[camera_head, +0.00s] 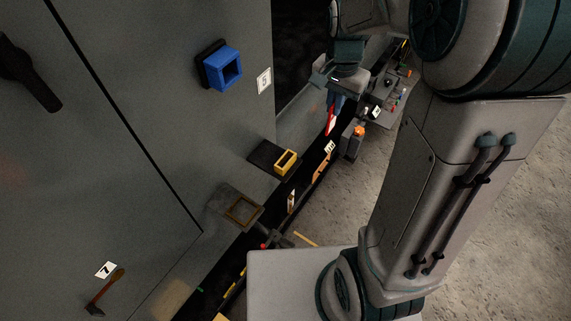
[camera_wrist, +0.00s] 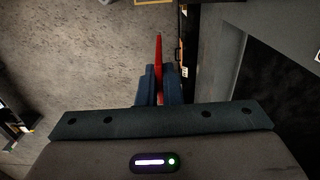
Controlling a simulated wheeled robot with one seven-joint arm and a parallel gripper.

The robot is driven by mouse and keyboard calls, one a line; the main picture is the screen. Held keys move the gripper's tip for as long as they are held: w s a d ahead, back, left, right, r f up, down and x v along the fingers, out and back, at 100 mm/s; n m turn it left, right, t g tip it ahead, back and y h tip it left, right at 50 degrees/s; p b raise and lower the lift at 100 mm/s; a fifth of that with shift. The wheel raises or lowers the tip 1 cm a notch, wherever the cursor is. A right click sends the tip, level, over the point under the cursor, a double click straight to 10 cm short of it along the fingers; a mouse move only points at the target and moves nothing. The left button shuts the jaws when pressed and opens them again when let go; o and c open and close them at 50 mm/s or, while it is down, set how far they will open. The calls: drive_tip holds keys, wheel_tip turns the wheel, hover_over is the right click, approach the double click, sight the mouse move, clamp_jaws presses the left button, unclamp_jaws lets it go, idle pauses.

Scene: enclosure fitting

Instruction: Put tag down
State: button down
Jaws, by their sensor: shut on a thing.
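The red tag (camera_head: 331,121) hangs below my gripper (camera_head: 335,99) in the head view, beside the right side of the cabinet. It is small there, with some white on it. In the wrist view the tag (camera_wrist: 159,52) shows as a thin red strip, edge-on, between the two dark blue fingers of my gripper (camera_wrist: 159,84). My gripper is shut on it. The lower part of the tag does not show clearly against the dark strip behind it.
A grey cabinet (camera_head: 130,100) fills the left, with a blue square frame (camera_head: 222,69), a yellow frame (camera_head: 285,163) and a brown frame (camera_head: 243,212) jutting out. An orange-topped grey box (camera_head: 352,139) stands near the tag. Bare floor (camera_head: 335,205) lies right of it.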

drive_tip(key=shift+s+a, duration=0.2)
drive_tip(key=shift+a, duration=0.15)
drive_tip(key=shift+s+a+f+p, duration=0.2)
drive_tip(key=shift+s+a+f, duration=0.2)
drive_tip(key=shift+a+f, duration=1.4)
drive_tip(key=shift+s+a+f+p, duration=0.25)
drive_tip(key=shift+s+a+f, duration=0.1)
drive_tip(key=shift+a+f, duration=1.4)
drive_tip(key=shift+s+a+f+p, duration=0.2)
drive_tip(key=shift+s+a+f, duration=0.2)
drive_tip(key=shift+a+f, duration=1.4)
drive_tip(key=shift+f, duration=0.15)
drive_tip(key=c, duration=1.6)
unclamp_jaws()
